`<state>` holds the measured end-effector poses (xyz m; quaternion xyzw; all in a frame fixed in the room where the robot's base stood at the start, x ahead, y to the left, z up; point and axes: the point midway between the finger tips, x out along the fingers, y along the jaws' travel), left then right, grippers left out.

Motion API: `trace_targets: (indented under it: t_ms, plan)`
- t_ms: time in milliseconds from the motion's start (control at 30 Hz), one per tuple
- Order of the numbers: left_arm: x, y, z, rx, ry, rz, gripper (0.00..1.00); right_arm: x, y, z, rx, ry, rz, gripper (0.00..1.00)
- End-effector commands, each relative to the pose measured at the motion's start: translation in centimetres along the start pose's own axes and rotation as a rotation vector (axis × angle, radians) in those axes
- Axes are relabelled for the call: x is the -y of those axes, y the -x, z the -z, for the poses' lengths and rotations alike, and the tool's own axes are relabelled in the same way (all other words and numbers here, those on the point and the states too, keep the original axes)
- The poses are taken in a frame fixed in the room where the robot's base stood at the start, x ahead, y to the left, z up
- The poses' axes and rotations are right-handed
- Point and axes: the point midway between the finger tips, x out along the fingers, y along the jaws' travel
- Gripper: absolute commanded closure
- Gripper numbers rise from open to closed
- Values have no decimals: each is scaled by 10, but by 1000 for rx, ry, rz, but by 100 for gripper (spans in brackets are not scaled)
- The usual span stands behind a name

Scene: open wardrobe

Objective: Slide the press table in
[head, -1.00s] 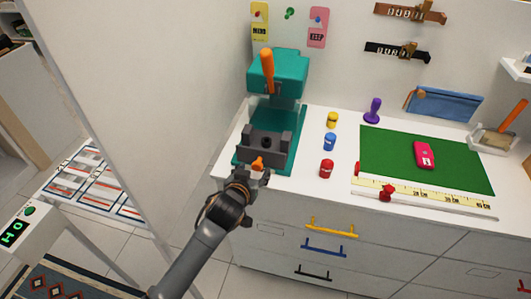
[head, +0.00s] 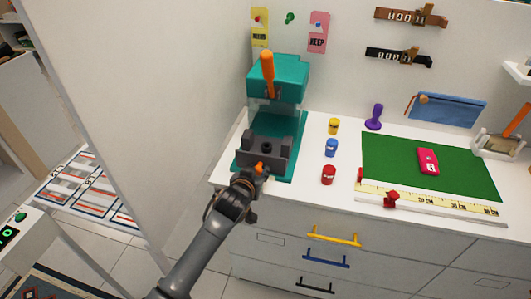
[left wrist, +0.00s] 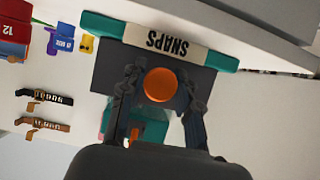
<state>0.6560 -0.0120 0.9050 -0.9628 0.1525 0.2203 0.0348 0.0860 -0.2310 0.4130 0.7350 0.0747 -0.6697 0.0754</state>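The teal press (head: 278,82) with an orange lever (head: 267,72) stands on the left end of the white counter. Its dark grey press table (head: 264,148) sits low at the front, over a teal base. The left wrist view shows the press table (left wrist: 108,75) below a white "SNAPS" label, with a round orange knob (left wrist: 160,85). My left gripper (head: 252,178) is at the table's front edge by the knob. In the left wrist view, my left gripper's fingers (left wrist: 160,92) stand on either side of the knob, with visible gaps. My right gripper is out of view.
Yellow, blue and red small pots (head: 331,148) stand right of the press. Drawers with coloured handles (head: 334,240) are below. A tall white panel (head: 150,120) is close on the left.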

Motion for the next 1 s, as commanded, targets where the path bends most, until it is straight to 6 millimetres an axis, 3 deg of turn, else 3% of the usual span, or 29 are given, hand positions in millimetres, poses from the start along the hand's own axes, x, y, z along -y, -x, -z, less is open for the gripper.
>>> trace_targets:
  t_ms: [33, 100, 567, 1000]
  plan:
    - [0, 0, 0, 0, 0, 0, 84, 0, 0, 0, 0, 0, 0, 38]
    - [0, 0, 0, 0, 0, 0, 95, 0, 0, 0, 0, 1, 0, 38]
    - [0, -2, 0, 0, 0, 0, 95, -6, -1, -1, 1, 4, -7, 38]
    - [0, -30, 12, -1, 0, 1, 95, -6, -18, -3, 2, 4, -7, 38]
